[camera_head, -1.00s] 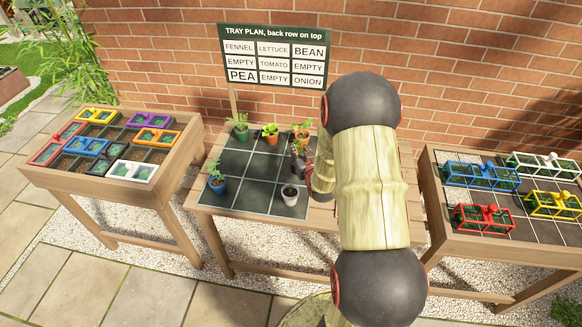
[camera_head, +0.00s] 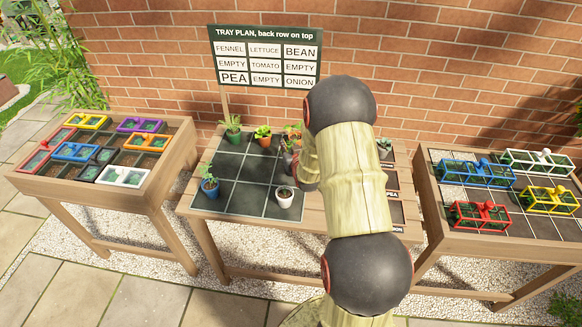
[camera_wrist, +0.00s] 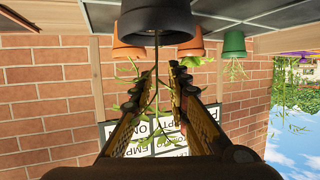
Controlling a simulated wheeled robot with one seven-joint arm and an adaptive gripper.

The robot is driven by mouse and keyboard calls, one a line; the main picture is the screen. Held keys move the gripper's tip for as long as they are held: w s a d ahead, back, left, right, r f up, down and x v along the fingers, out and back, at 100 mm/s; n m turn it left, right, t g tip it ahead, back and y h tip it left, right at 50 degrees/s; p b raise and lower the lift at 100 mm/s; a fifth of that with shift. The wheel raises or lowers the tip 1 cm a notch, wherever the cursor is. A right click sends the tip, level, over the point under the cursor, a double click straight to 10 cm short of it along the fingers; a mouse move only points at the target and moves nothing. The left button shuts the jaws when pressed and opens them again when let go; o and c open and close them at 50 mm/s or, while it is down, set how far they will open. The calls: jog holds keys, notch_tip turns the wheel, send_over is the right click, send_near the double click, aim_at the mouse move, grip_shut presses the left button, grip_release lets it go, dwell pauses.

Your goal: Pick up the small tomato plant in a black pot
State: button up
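The small plant in a black pot (camera_wrist: 157,22) is close in front of my gripper in the wrist view, which looks upside down. The pot is cut off by the top edge, and its thin green stem and leaves (camera_wrist: 156,92) lie between the fingers. My gripper (camera_wrist: 164,72) has its two dark fingers apart, one on each side of the stem. I cannot tell whether either finger touches it. In the head view my gripper (camera_head: 289,160) is low over the tray's back right part. My arm hides much of it there, and the black pot is not clear.
The dark gridded tray (camera_head: 234,172) carries green (camera_head: 233,137), orange (camera_head: 264,141), blue (camera_head: 210,190) and white (camera_head: 284,199) pots. A plan sign (camera_head: 265,57) stands behind. Side tables hold coloured frames (camera_head: 122,176) and caddies (camera_head: 480,215).

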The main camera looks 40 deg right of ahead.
grip_shut()
dwell(0.5)
jog(key=shift+r, duration=0.1)
